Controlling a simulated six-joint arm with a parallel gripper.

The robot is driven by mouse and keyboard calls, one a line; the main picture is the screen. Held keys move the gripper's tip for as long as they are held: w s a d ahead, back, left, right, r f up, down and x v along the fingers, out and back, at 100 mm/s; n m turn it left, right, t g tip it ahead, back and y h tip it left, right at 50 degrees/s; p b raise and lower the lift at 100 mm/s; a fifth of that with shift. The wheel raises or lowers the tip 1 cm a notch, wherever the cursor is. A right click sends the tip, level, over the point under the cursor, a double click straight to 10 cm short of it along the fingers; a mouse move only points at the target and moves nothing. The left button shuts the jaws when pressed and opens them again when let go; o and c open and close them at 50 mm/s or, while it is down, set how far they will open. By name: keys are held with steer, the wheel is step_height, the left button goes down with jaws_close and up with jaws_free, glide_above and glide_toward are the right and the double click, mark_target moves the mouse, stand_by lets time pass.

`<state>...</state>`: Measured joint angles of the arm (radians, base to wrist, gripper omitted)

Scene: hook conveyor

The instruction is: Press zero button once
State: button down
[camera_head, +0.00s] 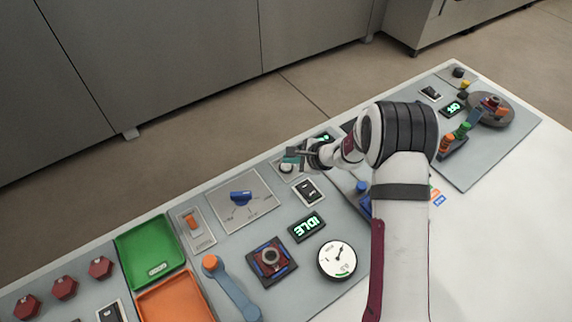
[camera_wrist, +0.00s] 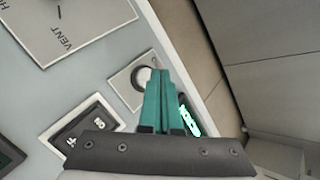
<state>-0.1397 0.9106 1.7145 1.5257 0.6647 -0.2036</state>
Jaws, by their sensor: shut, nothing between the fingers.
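My gripper (camera_head: 291,157) is shut and empty, with its teal fingers pointing down over a small light panel (camera_head: 279,170) at the far edge of the console. In the wrist view, the closed fingers (camera_wrist: 158,78) overlap a round button with a pale ring (camera_wrist: 142,74) on that panel (camera_wrist: 121,82). The fingers hide part of the button and any label, so I cannot read whether it says zero. I cannot tell whether the fingertips touch it.
A rocker switch (camera_head: 309,192) and a green display reading IDLE (camera_head: 307,227) lie nearer. A blue knob (camera_head: 241,198) on a labelled plate is to the left. A gauge (camera_head: 338,260), a green tray (camera_head: 127,243) and an orange tray (camera_head: 176,300) are on the console. My arm covers its middle.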

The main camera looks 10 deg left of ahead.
mark_target(290, 167)
steer(key=shift+r, duration=2.55)
steer(key=s+d+r+n+g, duration=0.2)
steer(key=s+r+n, duration=0.2)
steer(key=s+r, duration=0.45)
steer(key=s+d+r+n+g, duration=0.1)
steer(key=s+d+r+n, duration=0.2)
steer(key=s+r, duration=0.55)
steer(key=s+d+f+n+h, duration=0.1)
steer(key=s+d+h, duration=0.1)
steer(key=s, duration=0.5)
steer(key=s+d+f+n+g+h, duration=0.1)
steer(key=s+d+h, duration=0.1)
steer(key=s+d, duration=0.3)
steer(key=s+d+f+n+g+h, duration=0.1)
steer(key=s+d, duration=0.3)
steer(key=s, duration=0.4)
steer(key=shift+s+f+h, duration=0.3)
steer(key=shift+f+h, duration=0.1)
steer(key=shift+h, duration=0.1)
